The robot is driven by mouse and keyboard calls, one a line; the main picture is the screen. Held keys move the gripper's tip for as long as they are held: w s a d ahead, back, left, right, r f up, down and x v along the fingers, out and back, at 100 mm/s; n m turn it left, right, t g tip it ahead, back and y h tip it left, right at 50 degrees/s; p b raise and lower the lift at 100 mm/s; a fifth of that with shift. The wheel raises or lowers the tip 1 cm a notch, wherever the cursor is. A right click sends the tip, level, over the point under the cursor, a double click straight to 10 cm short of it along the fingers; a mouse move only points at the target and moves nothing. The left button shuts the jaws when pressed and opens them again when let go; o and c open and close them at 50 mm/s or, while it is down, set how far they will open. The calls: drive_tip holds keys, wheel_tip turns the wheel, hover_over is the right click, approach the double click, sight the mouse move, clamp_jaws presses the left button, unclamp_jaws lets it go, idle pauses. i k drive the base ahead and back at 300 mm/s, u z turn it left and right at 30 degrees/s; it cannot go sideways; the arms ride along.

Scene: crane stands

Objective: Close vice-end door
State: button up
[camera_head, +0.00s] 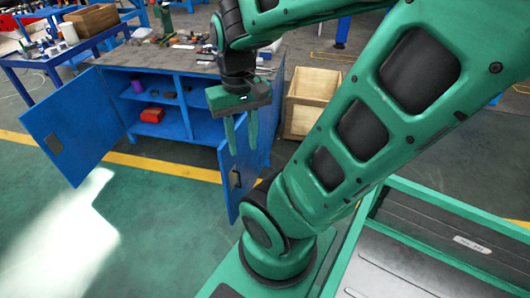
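A blue workbench cabinet (178,88) stands with both doors swung open. The left door (72,128) stands out towards the lower left, with a dark handle plate on it. The right door (234,188) stands out towards me and also has a dark handle plate. My gripper (241,148) points down at the right door's upper part, its two green fingers apart. The fingers overlap the door in the picture; I cannot tell if they touch it. A green upright thing (163,18) stands at the bench's back; I cannot tell if it is the vice.
A red box (152,115) and a purple cylinder (137,85) sit on the cabinet shelves. A wooden crate (311,98) stands right of the cabinet. Another blue table (57,62) is at the upper left. The floor before the cabinet is clear.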

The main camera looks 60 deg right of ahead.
sight(254, 155)
drive_tip(key=z, duration=1.35)
drive_tip(key=i, duration=1)
drive_tip(key=z, duration=0.25)
drive_tip(key=k, duration=1.3)
drive_tip(key=u, duration=0.1)
